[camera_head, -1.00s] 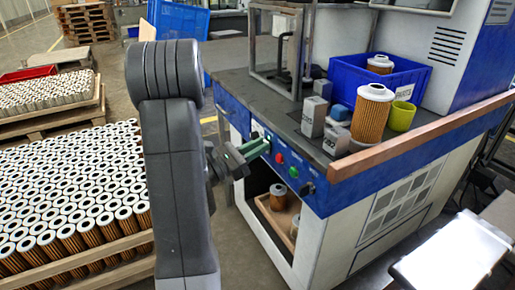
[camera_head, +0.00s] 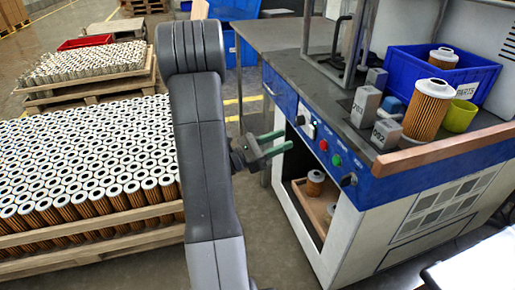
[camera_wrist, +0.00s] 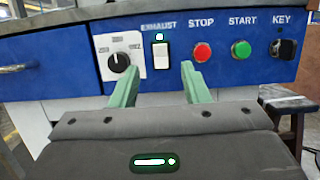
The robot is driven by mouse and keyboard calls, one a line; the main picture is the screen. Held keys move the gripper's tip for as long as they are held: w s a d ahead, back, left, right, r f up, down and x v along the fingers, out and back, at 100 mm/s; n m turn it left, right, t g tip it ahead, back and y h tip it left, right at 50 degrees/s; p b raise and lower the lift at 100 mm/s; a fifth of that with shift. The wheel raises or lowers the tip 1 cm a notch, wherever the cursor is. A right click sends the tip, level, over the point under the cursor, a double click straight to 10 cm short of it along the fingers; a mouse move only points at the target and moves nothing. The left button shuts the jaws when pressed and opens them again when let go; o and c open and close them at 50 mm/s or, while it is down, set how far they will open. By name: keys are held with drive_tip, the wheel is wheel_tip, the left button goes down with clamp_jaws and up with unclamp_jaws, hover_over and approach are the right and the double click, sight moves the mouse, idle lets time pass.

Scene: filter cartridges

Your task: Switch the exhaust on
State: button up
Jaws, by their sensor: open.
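The exhaust switch (camera_wrist: 161,56) is a white rocker under the EXHAUST label on the blue control panel (camera_wrist: 75,67). A small lamp (camera_wrist: 159,37) above it looks lit pale green. My gripper (camera_wrist: 157,75) is open and empty, its two green fingers apart. In the wrist view the switch appears between and just beyond the fingertips. In the head view my gripper (camera_head: 288,139) is left of the panel front, with a gap between fingertips and panel. The switch also shows small in the head view (camera_head: 312,130).
Right of the switch are a red STOP button (camera_wrist: 202,52), a green START button (camera_wrist: 241,49) and a key switch (camera_wrist: 282,48). A dial knob (camera_wrist: 120,62) is left. A filter cartridge (camera_head: 428,108) and blue bin (camera_head: 395,68) stand on the bench. Filter pallets (camera_head: 95,165) are left.

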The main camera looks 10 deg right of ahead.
sight(310, 128)
drive_tip(key=v, duration=0.6)
drive_tip(key=shift+a+p, duration=0.25)
drive_tip(key=shift+p, duration=0.1)
drive_tip(key=b+x, duration=0.2)
drive_tip(key=x, duration=1.1)
drive_tip(key=shift+w+d, duration=0.1)
drive_tip(key=shift+d, duration=0.3)
drive_tip(key=shift+a, duration=0.1)
